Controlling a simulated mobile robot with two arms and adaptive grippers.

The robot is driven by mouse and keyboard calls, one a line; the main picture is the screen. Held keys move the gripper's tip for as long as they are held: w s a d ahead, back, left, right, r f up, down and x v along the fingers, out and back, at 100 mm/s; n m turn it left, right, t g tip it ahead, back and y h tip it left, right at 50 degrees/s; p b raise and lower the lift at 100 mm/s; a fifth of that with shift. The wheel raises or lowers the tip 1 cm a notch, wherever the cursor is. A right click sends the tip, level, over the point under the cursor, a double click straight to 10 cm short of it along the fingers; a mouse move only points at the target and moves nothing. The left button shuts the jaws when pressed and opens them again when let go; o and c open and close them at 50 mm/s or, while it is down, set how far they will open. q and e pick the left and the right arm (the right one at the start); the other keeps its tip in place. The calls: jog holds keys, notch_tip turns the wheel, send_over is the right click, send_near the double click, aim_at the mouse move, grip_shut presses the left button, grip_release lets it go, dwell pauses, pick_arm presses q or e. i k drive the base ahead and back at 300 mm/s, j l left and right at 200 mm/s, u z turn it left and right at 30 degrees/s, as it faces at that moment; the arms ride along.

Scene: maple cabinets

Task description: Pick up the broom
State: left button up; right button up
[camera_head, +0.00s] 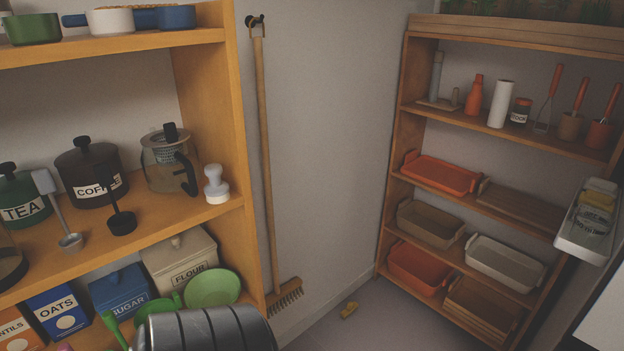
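The broom (267,165) hangs upright against the grey wall, just right of the wooden shelf unit. Its long wooden handle hangs at the top from a dark wall hook (255,24). Its brush head (285,297) with dark bristles is at the bottom, low by the wall, and part of it is close to the shelf's side edge. Neither of my grippers shows in the head view, and nothing is seen touching the broom.
The left shelf unit (246,150) holds canisters, a glass coffee pot (167,160) and green dishes. A right shelf (398,165) holds trays and bottles. The wall right of the broom is clear.

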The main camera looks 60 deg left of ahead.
aim_at(281, 295)
jog(key=i+l+u, duration=0.1)
jog(key=u, duration=0.3)
jog(key=l+u, duration=0.1)
jog(key=u, duration=0.25)
jog(key=i+l+u, duration=0.1)
jog(key=u, duration=0.3)
jog(key=l+u, duration=0.35)
jog(key=j+u, duration=0.1)
jog(key=u, duration=0.95)
